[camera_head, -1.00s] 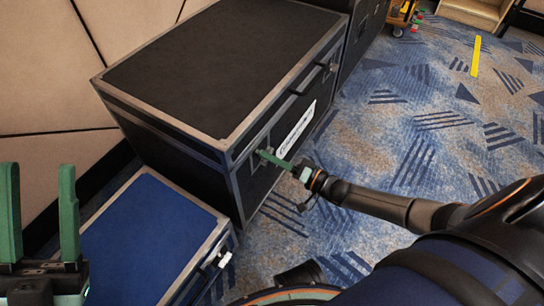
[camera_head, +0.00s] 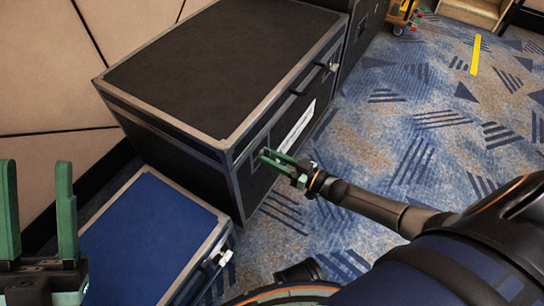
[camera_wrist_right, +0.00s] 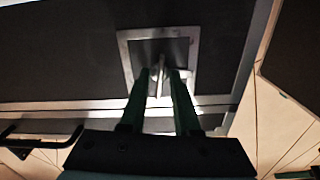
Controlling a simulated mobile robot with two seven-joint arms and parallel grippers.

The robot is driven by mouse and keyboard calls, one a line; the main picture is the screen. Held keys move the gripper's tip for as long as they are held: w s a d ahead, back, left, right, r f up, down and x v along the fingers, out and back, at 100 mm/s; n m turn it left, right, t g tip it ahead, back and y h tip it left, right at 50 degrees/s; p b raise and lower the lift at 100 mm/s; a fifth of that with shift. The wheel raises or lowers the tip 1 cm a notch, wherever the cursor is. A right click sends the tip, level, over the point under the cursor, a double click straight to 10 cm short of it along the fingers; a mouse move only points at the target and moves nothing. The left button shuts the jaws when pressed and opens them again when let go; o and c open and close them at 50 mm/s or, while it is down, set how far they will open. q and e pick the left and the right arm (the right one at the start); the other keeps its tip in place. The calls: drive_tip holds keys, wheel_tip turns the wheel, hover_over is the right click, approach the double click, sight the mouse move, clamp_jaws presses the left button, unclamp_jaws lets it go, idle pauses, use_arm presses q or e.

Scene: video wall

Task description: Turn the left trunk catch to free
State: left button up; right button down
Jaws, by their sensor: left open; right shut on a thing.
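The large black trunk (camera_head: 215,75) with grey metal edges stands against the wall. Its left catch sits in a square metal plate on the front face, mostly hidden by my gripper in the head view. In the right wrist view, the catch (camera_wrist_right: 163,60) is a thin upright tab in the middle of its square plate (camera_wrist_right: 128,48). My right gripper (camera_head: 266,156) is at the catch, its two green fingers (camera_wrist_right: 160,80) on either side of the tab and shut on it. My left gripper (camera_head: 37,215) is open and empty at the left edge, away from the trunk.
A blue-topped case (camera_head: 150,235) stands in front of the trunk at lower left. Another dark case (camera_head: 362,35) adjoins the trunk's far end. A trolley (camera_head: 400,15) is at the back.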

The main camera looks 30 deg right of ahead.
drive_tip(key=shift+n, duration=1)
drive_tip(key=c, duration=1)
unclamp_jaws()
drive_tip(key=shift+s+d, duration=0.1)
drive_tip(key=p+v, duration=0.3)
drive_tip(key=v, duration=0.9)
drive_tip(key=shift+s+d, duration=0.1)
drive_tip(key=shift+s, duration=0.05)
